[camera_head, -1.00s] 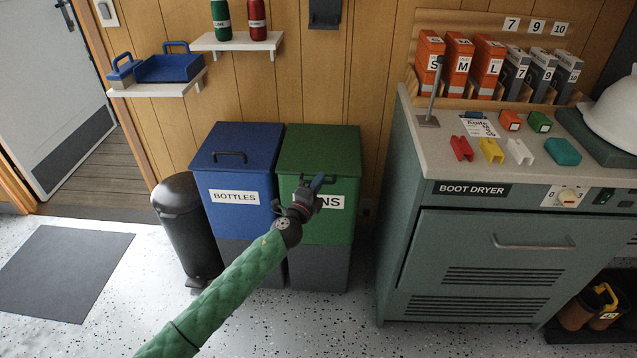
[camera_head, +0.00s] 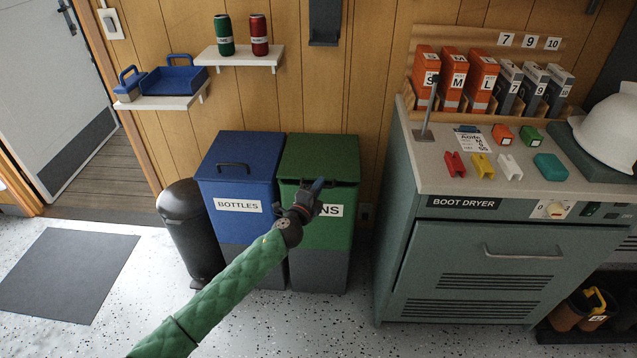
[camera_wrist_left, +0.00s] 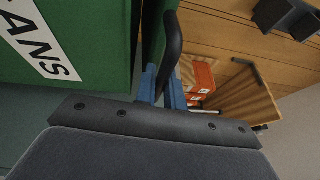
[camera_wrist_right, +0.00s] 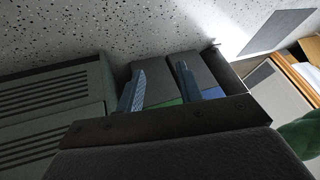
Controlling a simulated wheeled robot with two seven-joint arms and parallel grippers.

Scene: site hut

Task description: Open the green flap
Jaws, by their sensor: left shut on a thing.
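The green flap (camera_head: 320,154) is the lid of the green bin (camera_head: 335,233) labelled CANS, right of the blue bin. A thin dark line shows under its front edge; it looks barely raised, if at all. My left gripper (camera_head: 316,190) is at the flap's front, partly covering the label. In the left wrist view its blue fingers (camera_wrist_left: 164,88) are shut on the black handle (camera_wrist_left: 173,45) beside the green front. My right gripper (camera_wrist_right: 158,86) shows only in its wrist view, with fingers apart and nothing between them.
The blue BOTTLES bin (camera_head: 236,180) touches the green bin's left side, with a black pedal bin (camera_head: 188,230) beyond. The boot dryer (camera_head: 480,250) stands to the right. A shelf with two cans (camera_head: 240,56) is above. Floor in front is clear.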

